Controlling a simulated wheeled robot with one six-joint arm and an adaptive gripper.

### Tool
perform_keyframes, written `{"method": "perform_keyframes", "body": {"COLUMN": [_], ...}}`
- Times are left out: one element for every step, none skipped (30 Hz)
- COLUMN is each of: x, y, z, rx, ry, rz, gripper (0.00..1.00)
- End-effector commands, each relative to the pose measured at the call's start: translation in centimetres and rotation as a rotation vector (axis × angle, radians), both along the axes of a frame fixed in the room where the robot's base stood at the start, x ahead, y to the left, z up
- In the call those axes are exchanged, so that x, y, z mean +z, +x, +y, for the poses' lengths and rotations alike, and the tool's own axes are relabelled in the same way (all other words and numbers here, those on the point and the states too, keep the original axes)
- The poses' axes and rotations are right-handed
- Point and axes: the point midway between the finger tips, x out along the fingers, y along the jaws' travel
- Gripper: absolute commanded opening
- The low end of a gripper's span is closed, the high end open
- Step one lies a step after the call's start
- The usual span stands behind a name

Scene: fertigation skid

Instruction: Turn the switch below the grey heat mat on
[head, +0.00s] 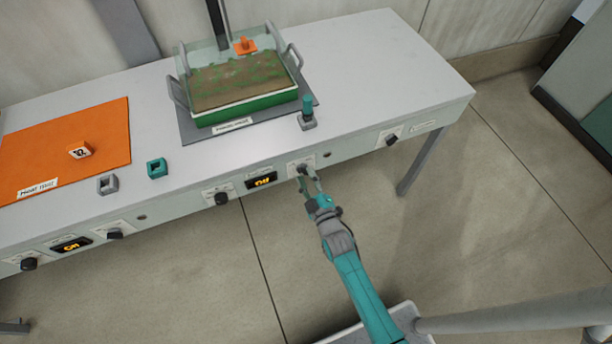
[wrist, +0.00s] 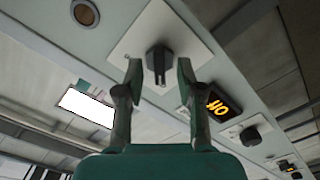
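The grey heat mat (head: 190,127) lies on the bench under a green-sided tray. Below it, on the bench's front panel, is a black switch knob on a pale plate, partly hidden by my gripper (head: 308,179) in the head view. In the wrist view the switch knob (wrist: 159,60) stands between the two fingertips of my gripper (wrist: 160,78). The fingers are open, one on each side of the knob, with small gaps showing. An amber-lit display (head: 262,180) sits left of this switch; it also shows in the wrist view (wrist: 218,105), its letters hard to read.
Another black knob (head: 222,198) is left of the display, and one (head: 391,139) is farther right. An orange heat mat (head: 70,150) lies at left, with its own display (head: 72,245) and knobs below. The tray (head: 245,112) holds soil.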

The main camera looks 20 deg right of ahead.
Motion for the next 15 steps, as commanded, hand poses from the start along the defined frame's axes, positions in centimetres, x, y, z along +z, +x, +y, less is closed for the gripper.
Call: {"method": "perform_keyframes", "body": {"x": [0.08, 0.08, 0.06, 0.03, 0.01, 0.00, 0.00, 0.00, 0.00, 0.00, 0.00, 0.01, 0.01, 0.01, 0.02], "y": [0.45, 0.61, 0.76, 0.84, 0.91, 0.96, 0.99, 0.99, 1.00, 0.99, 0.99, 0.99, 0.99, 0.98, 0.98], "z": [0.00, 0.00, 0.00, 0.00, 0.00, 0.00, 0.00, 0.00, 0.00, 0.00, 0.00, 0.00, 0.00, 0.00, 0.01], "rx": [0.000, 0.000, 0.000, 0.000, 0.000, 0.000, 0.000, 0.000, 0.000, 0.000, 0.000, 0.000, 0.000, 0.000, 0.000], "ry": [0.000, 0.000, 0.000, 0.000, 0.000, 0.000, 0.000, 0.000, 0.000, 0.000, 0.000, 0.000, 0.000, 0.000, 0.000], "rz": [-0.001, -0.001, 0.000, 0.000, 0.000, 0.000, 0.000, 0.000, 0.000, 0.000, 0.000, 0.000, 0.000, 0.000, 0.000], "gripper": [0.38, 0.38, 0.38, 0.38, 0.38, 0.38, 0.38, 0.38, 0.38, 0.38, 0.38, 0.38, 0.38, 0.33, 0.23]}}
